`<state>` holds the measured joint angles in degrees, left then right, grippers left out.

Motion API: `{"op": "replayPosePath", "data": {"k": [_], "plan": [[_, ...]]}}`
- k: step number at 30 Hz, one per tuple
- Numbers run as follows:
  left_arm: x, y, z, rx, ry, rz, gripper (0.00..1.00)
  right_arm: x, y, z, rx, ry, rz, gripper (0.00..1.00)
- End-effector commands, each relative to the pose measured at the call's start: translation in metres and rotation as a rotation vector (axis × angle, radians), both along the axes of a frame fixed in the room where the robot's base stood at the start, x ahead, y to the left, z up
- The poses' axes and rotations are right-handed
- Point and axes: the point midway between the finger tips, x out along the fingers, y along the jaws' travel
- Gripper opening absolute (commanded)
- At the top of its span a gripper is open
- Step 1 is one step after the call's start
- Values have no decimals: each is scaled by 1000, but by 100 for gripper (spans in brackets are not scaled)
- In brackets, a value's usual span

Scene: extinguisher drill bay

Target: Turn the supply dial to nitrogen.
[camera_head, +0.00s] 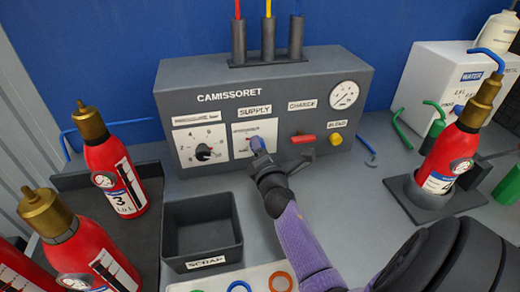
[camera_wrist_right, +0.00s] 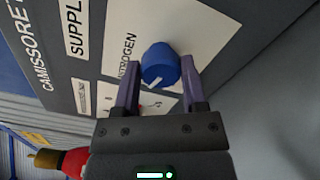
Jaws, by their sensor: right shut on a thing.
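The supply dial is a blue round knob (camera_wrist_right: 160,64) on a white plate marked SUPPLY on the grey CAMISSORET panel; it also shows in the head view (camera_head: 257,143), partly hidden by my right gripper (camera_head: 263,157). In the right wrist view, the purple fingers of my right gripper (camera_wrist_right: 160,72) are shut on the knob, one on each side. A white pointer line on the knob points down and left in that view. The word NITROGEN (camera_wrist_right: 127,55) is printed left of the knob there. Another marking below it is too small to read. My left gripper is not in view.
A scrap bin (camera_head: 203,258) stands in front. Red extinguishers (camera_head: 117,172) stand left, another (camera_head: 452,155) in a holder right.

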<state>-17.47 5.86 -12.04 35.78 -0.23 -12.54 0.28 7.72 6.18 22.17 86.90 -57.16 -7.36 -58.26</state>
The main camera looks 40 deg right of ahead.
Motion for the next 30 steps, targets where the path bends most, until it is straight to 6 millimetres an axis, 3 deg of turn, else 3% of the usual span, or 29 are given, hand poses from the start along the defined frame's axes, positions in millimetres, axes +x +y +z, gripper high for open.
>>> {"op": "replayPosePath", "data": {"k": [15, 30], "plan": [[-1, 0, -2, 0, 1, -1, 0, 0, 0, -2, 348, -189, -1, 0], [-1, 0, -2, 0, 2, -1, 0, -1, -1, -3, 459, -250, -1, 0]]}}
